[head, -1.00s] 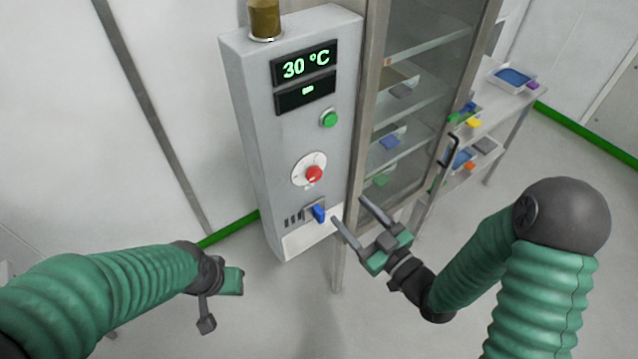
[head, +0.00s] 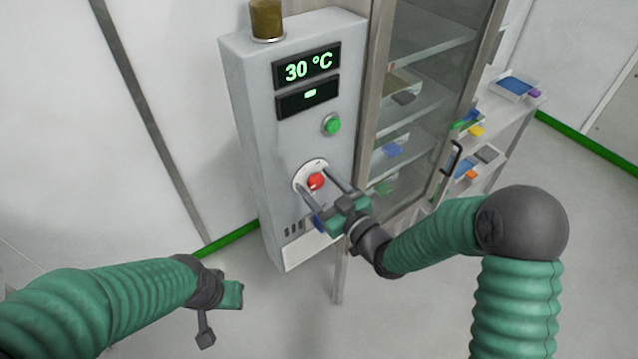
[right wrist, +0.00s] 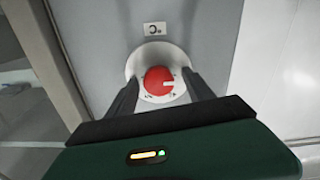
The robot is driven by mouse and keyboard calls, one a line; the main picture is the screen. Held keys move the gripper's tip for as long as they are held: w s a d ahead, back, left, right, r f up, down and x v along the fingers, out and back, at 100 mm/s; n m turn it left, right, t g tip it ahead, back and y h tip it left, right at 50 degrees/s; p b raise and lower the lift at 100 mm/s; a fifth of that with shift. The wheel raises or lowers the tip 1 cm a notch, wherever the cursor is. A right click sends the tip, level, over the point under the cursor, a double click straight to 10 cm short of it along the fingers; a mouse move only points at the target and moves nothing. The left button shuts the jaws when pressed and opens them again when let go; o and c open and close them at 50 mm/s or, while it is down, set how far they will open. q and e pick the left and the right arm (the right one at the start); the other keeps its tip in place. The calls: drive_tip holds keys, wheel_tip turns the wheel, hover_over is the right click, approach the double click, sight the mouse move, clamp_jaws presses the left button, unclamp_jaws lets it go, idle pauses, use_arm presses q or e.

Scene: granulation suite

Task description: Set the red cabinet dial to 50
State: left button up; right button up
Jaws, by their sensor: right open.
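The red dial (head: 316,181) sits on a round white scale plate on the front of the grey cabinet (head: 250,120). In the right wrist view the red dial (right wrist: 158,81) has a white pointer mark towards the right. The cabinet display (head: 308,68) reads 30 °C. My right gripper (head: 322,178) is open, with one finger on each side of the dial; whether they touch it I cannot tell. In the right wrist view the open fingers (right wrist: 158,88) flank the dial. My left gripper (head: 222,310) is low at the left, away from the cabinet; its jaw state is unclear.
A green button (head: 331,125) is above the dial. A blue switch (head: 318,222) below it is partly hidden by my right gripper. A glass-door cabinet (head: 415,100) with a black handle (head: 452,156) stands directly right. The floor in front is clear.

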drive_tip(key=shift+c, duration=0.4)
drive_tip(key=shift+d, duration=0.15)
clamp_jaws()
